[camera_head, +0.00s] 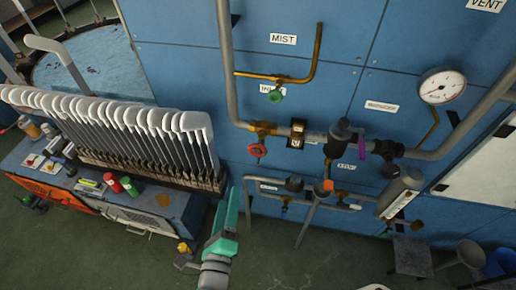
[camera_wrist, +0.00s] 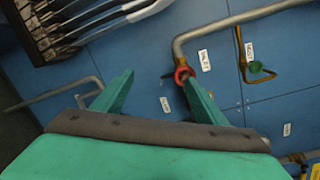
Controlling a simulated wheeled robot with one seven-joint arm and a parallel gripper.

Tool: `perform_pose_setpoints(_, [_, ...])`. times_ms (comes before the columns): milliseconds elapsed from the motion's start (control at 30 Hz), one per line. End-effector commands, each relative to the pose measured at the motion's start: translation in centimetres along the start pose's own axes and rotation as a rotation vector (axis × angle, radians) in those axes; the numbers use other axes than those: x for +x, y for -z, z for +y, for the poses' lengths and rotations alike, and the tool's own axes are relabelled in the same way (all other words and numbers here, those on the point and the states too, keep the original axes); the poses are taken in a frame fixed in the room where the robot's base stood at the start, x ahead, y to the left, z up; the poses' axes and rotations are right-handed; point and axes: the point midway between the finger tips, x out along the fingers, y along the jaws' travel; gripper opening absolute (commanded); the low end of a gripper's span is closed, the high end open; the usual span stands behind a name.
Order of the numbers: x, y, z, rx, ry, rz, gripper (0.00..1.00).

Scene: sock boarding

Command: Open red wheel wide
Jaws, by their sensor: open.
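The red wheel (camera_head: 258,150) is a small handwheel under a brass valve (camera_head: 263,128) on the grey pipe, in front of the blue panel. In the wrist view the red wheel (camera_wrist: 183,74) shows just past the tip of the right finger, not between the fingers. My gripper (camera_head: 236,200) is teal and below and left of the wheel in the head view. In the wrist view my gripper (camera_wrist: 158,78) has its two fingers spread with nothing between them. I cannot tell how far the wheel is turned.
A rack of white-topped sock boards (camera_head: 150,125) stands left of the wheel. A green wheel (camera_head: 276,96) sits on a brass pipe above. A pressure gauge (camera_head: 442,86) and dark valves are at the right. Lower pipes (camera_head: 310,205) run close to my gripper's right.

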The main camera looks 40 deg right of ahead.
Motion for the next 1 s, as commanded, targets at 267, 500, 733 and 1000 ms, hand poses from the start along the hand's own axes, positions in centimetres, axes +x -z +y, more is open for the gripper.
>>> perform_pose_setpoints(267, [5.4,2.3,-5.2,0.328,0.109,0.059,0.66])
perform_pose_setpoints(500, [6.8,3.0,-6.5,0.411,0.133,0.066,0.66])
perform_pose_setpoints(733, [9.5,3.3,-6.9,0.408,0.135,0.066,0.66])
perform_pose_setpoints(1000, [13.4,3.6,-7.3,0.408,0.136,0.066,0.66])
